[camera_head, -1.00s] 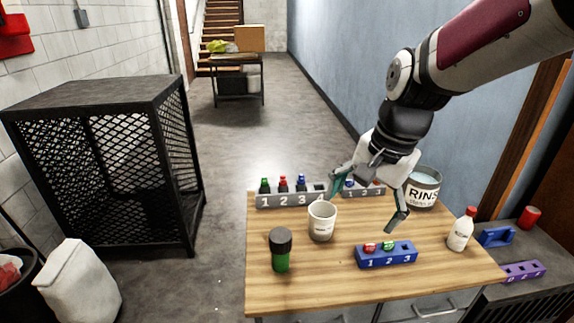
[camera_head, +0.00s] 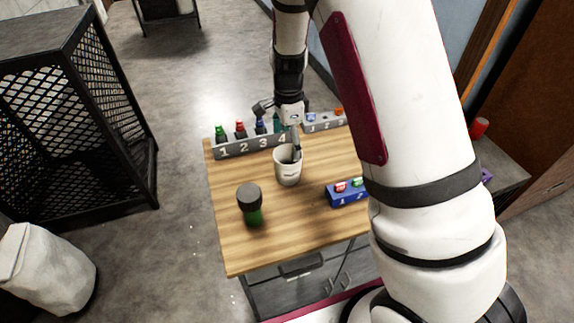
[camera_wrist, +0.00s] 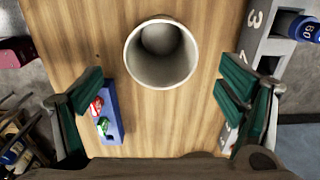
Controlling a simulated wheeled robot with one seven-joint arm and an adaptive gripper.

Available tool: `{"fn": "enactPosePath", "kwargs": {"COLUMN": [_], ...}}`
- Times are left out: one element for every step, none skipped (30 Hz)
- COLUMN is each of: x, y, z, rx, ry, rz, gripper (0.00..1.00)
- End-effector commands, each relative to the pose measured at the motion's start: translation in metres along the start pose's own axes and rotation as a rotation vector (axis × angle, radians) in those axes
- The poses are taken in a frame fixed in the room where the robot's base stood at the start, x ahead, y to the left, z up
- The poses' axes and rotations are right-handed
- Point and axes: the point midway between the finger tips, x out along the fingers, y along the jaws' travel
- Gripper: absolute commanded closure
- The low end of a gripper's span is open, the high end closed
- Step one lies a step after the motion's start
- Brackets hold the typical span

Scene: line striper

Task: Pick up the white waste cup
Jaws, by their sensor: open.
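The white waste cup (camera_head: 287,174) stands upright on the wooden table. In the wrist view I look into the open cup (camera_wrist: 160,72), which lies ahead of my gripper, near the top middle. My gripper (camera_wrist: 163,95) is open and empty, with green-padded fingers on either side of the picture and the cup beyond and between them. In the head view my gripper (camera_head: 287,138) is over the cup's far side, and one finger overlaps the rim. I cannot tell whether it touches the cup.
A grey numbered rack (camera_head: 250,145) with bottles stands behind the cup. My arm hides the table's right side. Bare wood (camera_head: 290,232) lies in front.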

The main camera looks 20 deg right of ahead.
Motion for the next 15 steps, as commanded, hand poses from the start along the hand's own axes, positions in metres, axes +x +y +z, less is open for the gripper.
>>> {"fn": "enactPosePath", "kwargs": {"x": [0.01,0.015,0.021,0.025,0.029,0.033,0.035,0.037,0.039,0.04,0.041,0.044,0.046,0.049,0.054], "y": [0.002,0.002,0.001,0.001,0.001,0.001,0.001,0.001,0.001,0.001,0.001,0.001,0.001,0.001,0.001], "z": [0.0,0.0,0.0,-0.001,-0.001,0.0,0.0,0.0,0.0,0.0,0.0,0.0,0.0,0.0,0.0], "rx": [0.0,-0.001,-0.001,-0.001,0.0,0.0,0.0,-0.001,-0.001,-0.001,-0.001,-0.002,-0.002,-0.002,-0.002], "ry": [0.0,0.0,0.001,0.001,0.0,-0.001,-0.001,0.0,0.0,0.0,0.0,0.0,0.0,0.0,0.0], "rz": [0.004,0.005,0.004,0.003,0.003,0.002,0.001,0.001,0.001,0.001,0.001,0.002,0.002,0.002,0.003], "gripper": [0.12,0.12,0.12,0.12,0.12,0.12,0.12,0.12,0.12,0.12,0.12,0.12,0.12,0.12,0.12]}}
